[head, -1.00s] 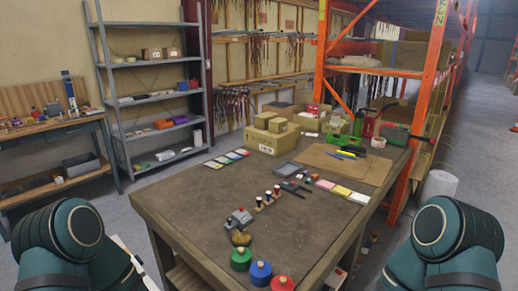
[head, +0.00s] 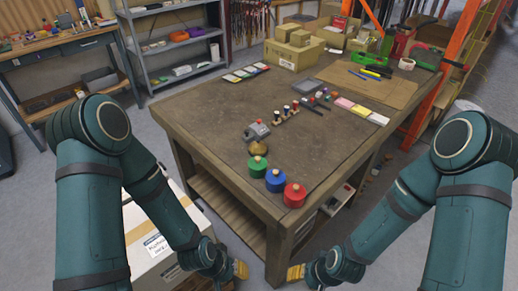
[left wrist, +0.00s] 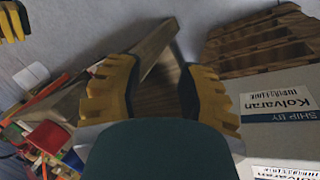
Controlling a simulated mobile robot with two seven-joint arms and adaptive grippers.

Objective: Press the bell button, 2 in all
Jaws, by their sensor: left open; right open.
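A small brass dome (head: 258,149), which looks like a bell, stands near the table's front corner. A grey device with a red top (head: 256,131) is just behind it. I cannot tell which of the two carries the bell button. My left gripper (head: 240,270) hangs low in front of the table, below its top, and shows only in part. The left wrist view shows its yellow fingers (left wrist: 158,85) apart and empty. My right gripper (head: 296,272) is low by the table's front leg, its yellow fingertips partly showing, open and touching none of these things.
Green (head: 257,167), blue (head: 275,180) and red (head: 294,195) knobbed discs line the table's (head: 205,115) near corner. A small rack (head: 285,115) and several cards lie behind. A labelled carton (head: 150,240) stands beside my left arm.

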